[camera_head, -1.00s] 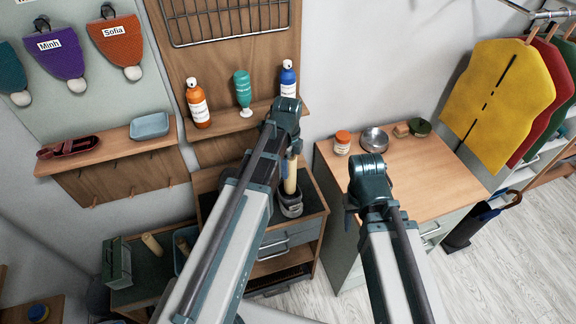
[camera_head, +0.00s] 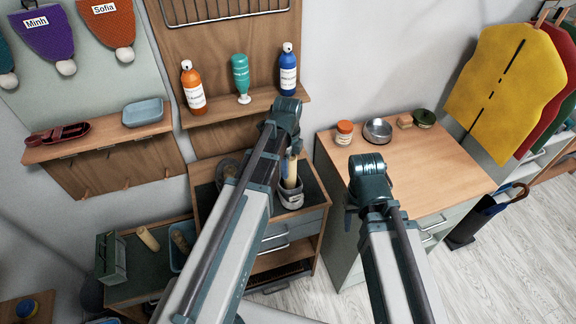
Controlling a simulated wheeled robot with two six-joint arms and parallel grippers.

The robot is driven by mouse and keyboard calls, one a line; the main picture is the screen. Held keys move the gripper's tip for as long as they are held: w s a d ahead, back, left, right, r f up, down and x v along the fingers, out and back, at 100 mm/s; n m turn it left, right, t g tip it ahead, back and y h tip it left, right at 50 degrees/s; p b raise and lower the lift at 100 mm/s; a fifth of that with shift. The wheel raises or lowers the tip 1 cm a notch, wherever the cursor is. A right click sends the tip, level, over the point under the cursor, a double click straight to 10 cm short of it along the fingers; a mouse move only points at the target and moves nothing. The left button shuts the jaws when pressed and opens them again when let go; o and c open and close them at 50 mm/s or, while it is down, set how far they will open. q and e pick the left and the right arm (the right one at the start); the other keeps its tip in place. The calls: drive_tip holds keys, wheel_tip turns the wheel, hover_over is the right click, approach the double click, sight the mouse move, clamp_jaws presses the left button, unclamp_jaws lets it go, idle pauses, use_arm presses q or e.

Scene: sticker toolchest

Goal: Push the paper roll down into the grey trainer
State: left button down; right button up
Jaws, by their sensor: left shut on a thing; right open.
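A grey trainer (camera_head: 291,199) stands on the dark top of a low wooden cabinet. A pale paper roll (camera_head: 291,173) stands nearly upright in the trainer's opening; its lower end is hidden inside. My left gripper (camera_head: 291,155) is directly above the trainer, shut on the top of the roll; its wrist hides much of the fingers. A second dark shoe (camera_head: 228,167) sits on the same top to the left, partly hidden by my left arm. My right gripper (camera_head: 350,218) is open and empty near the desk's left front edge, mostly hidden by its own wrist.
A wooden desk (camera_head: 430,180) at right holds a jar (camera_head: 344,132), a metal bowl (camera_head: 377,131) and a dark green tin (camera_head: 424,118). A shelf (camera_head: 250,106) with bottles hangs above the cabinet. Another roll (camera_head: 148,239) and a blue tray (camera_head: 177,258) lie lower left.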

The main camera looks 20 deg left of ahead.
idle(0.3)
use_arm(q)
drive_tip(key=shift+c, duration=1.2)
unclamp_jaws()
wheel_tip(320, 180, up, 14)
drive_tip(key=p, duration=1.4)
drive_tip(key=shift+f, duration=0.15)
drive_tip(key=shift+s+d+f+b, duration=0.2)
drive_tip(key=shift+s+b, duration=0.05)
drive_tip(key=shift+b, duration=0.1)
drive_tip(key=s+d+f+n+y+b, duration=0.1)
drive_tip(key=s+d+f+n+b, duration=0.8)
drive_tip(key=s+n, duration=0.5)
drive_tip(key=shift+d+f+n+b, duration=0.45)
drive_tip(key=shift+d+n, duration=0.15)
drive_tip(key=shift+d, duration=0.3)
